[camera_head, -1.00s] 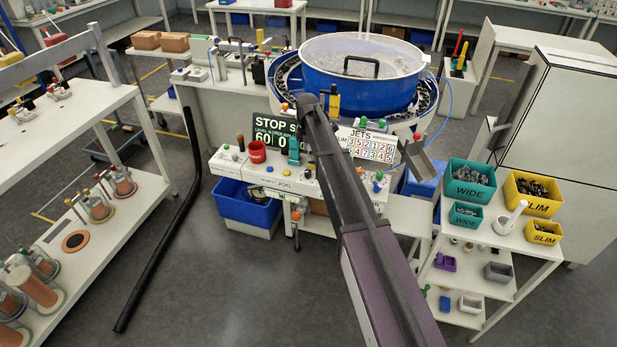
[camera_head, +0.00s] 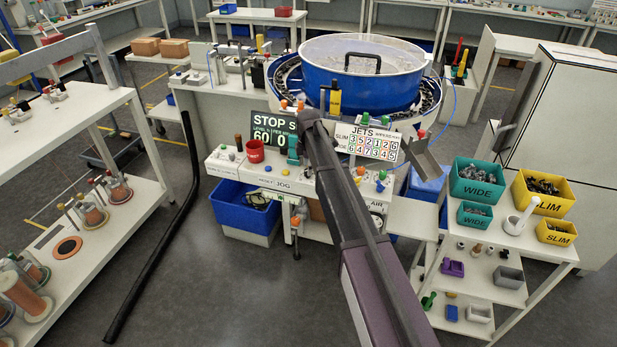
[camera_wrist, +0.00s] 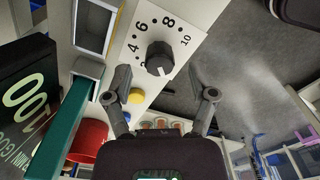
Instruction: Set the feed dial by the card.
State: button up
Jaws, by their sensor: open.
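In the wrist view, a black dial knob (camera_wrist: 158,57) stands on a white plate (camera_wrist: 188,22) with black numbers such as 4, 6, 8 and 10. A light mark shows on the knob's lower side; I cannot tell its exact reading. My gripper (camera_wrist: 160,76) is open, with one finger on each side of the knob's near side and nothing between them. I cannot tell how far the tips are above the plate. In the head view, my arm hides the gripper and dial. The JETS card (camera_head: 362,147) stands behind the console, with slim and wide number rows, partly hidden at its left.
A dark display (camera_head: 272,133) reads STOP, 60 and 0. A green bar (camera_wrist: 58,134) is close left of my gripper. A blue bowl feeder (camera_head: 362,85) stands behind.

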jog(key=shift+f+b, duration=0.9)
jog(key=shift+f, duration=0.3)
grip_shut()
